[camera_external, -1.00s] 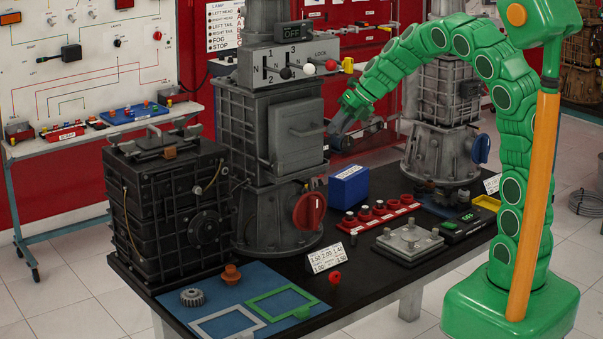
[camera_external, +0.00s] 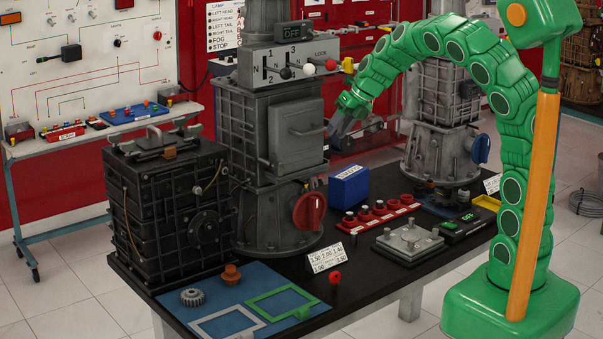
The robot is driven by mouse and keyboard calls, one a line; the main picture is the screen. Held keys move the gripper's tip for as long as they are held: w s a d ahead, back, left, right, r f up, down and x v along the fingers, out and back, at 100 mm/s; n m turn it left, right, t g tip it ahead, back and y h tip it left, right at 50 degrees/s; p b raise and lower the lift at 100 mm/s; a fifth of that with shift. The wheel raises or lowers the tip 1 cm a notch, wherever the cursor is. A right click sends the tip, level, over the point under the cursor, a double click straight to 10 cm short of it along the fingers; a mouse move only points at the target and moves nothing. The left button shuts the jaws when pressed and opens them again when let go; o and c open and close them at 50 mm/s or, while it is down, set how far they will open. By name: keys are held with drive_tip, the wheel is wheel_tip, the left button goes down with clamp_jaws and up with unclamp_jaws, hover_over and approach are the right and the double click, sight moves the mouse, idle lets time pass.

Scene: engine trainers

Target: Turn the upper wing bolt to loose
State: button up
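The tall grey engine trainer (camera_external: 232,122) stands on the black table, with a square grey hatch (camera_external: 299,134) on its front. I cannot clearly make out the upper wing bolt; the area along the hatch's right edge is small and partly covered by my gripper. My green arm arches over from the right.
A big red knob (camera_external: 309,211) sits low on the trainer. Above the hatch is a panel (camera_external: 262,69) with levers and an OFF display. A blue box (camera_external: 348,187) and a row of red knobs (camera_external: 379,209) are on the table below my arm. A black ribbed unit (camera_external: 165,200) stands left.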

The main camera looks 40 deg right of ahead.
drive_tip(key=shift+o, duration=0.2)
drive_tip(key=shift+r, duration=0.1)
drive_tip(key=v, duration=0.7)
drive_tip(key=shift+d+r, duration=0.15)
drive_tip(key=shift+r, duration=0.2)
drive_tip(key=shift+o, duration=0.3)
drive_tip(key=shift+s, duration=0.1)
drive_tip(key=o, duration=0.5)
drive_tip(key=shift+f, duration=0.35)
wheel_tip(320, 180, down, 9)
drive_tip(key=s+m+g+y, duration=0.2)
drive_tip(key=y, duration=1)
drive_tip(key=w+d+m+t+y, duration=0.2)
drive_tip(key=d+m+t+y, duration=0.2)
drive_tip(key=t, duration=0.2)
drive_tip(key=shift+x, duration=4.05)
